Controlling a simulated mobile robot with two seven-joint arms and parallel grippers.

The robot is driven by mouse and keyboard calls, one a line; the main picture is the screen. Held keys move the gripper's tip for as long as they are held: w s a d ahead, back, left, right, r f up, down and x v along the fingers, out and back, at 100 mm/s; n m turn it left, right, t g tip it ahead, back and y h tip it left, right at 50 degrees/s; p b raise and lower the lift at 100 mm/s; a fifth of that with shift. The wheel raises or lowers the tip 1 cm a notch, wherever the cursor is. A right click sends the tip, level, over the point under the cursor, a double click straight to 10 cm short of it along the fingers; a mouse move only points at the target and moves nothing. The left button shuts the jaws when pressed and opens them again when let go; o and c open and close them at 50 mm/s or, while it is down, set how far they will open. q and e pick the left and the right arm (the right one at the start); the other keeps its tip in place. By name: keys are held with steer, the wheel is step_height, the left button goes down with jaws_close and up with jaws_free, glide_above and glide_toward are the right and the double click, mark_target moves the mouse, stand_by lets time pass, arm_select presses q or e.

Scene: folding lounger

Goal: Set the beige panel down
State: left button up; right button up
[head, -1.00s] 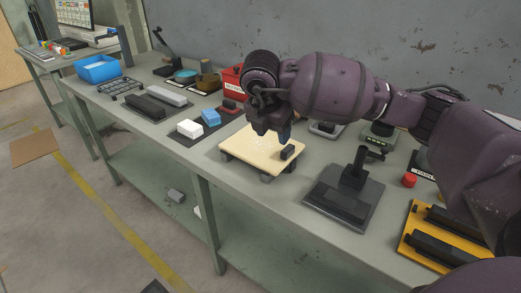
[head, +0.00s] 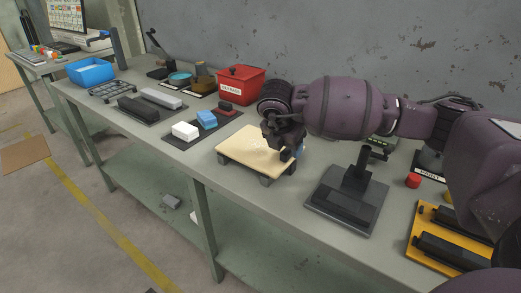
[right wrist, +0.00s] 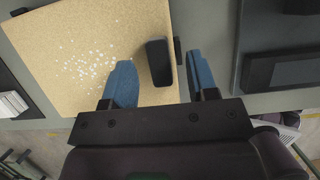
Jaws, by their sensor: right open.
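The beige panel (head: 248,150) lies flat on dark supports on the workbench, with pale specks on its top. It also shows in the right wrist view (right wrist: 60,30). A black block-like handle (right wrist: 158,62) stands near its edge. My right gripper (head: 289,156) is at the right end of the panel, over the handle. In the right wrist view its two blue fingers (right wrist: 162,80) are apart, one over the panel and one beyond its edge, with the handle between them. In the head view the gripper hides the handle. My left gripper is not in view.
On the workbench (head: 185,165), a black fixture with an upright post (head: 345,195) stands right of the panel. White (head: 185,131) and blue (head: 207,119) blocks lie to its left, a red bin (head: 241,85) behind. A yellow tray (head: 425,240) is at far right.

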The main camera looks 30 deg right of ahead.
steer(key=shift+w+d+f, duration=0.1)
steer(key=shift+d+f, duration=0.05)
steer(key=shift+f, duration=0.4)
steer(key=shift+c, duration=0.4)
jaws_close()
steer(key=shift+r, duration=0.1)
